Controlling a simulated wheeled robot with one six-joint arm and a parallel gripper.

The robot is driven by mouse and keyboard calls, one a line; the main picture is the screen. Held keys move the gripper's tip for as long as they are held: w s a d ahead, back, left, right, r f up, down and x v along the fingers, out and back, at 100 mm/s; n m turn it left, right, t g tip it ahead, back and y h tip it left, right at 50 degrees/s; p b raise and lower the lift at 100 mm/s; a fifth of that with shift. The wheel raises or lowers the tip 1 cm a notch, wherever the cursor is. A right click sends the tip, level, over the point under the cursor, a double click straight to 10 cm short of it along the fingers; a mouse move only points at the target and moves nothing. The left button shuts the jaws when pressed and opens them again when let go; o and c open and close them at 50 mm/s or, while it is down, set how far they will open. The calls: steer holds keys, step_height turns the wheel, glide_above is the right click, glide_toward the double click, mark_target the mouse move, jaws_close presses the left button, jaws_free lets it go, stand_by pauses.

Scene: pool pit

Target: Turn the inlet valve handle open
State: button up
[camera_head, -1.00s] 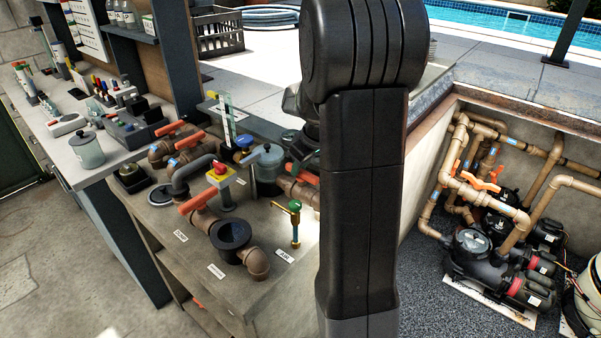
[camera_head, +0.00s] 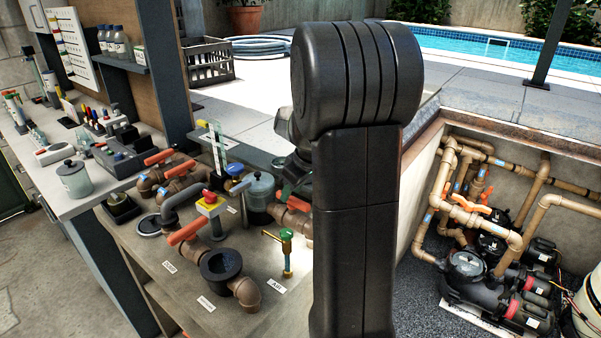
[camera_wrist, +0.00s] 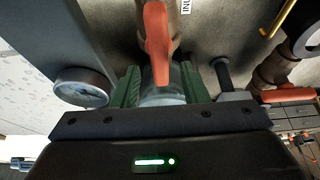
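The inlet valve's orange handle (camera_wrist: 157,45) stands at the top middle of the wrist view, beside a label partly reading "INL". My gripper (camera_wrist: 158,84) is open, its green ribbed fingers on either side of the handle's near end and a grey round part below it. I see a gap on each side; whether either finger touches is unclear. In the head view, an orange handle (camera_head: 298,204) that seems to be the same one shows just left of my arm. My arm hides its right part and most of my gripper there.
A round gauge (camera_wrist: 82,88) sits close left of the fingers in the wrist view. A dark post (camera_wrist: 222,74) stands close right. On the bench are a green-topped brass valve (camera_head: 287,251), a black cup fitting (camera_head: 221,264), a red-yellow switch (camera_head: 210,201) and other orange-handled valves.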

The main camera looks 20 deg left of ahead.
steer(key=b+v, duration=0.1)
steer(key=v, duration=1.1)
steer(key=p+x, duration=0.1)
steer(key=x, duration=1.3)
steer(key=shift+r+m+p, duration=0.2)
steer(key=shift+m+p, duration=0.1)
steer(key=shift+p, duration=0.35)
steer(key=shift+f+m, duration=0.1)
steer(key=shift+m, duration=0.2)
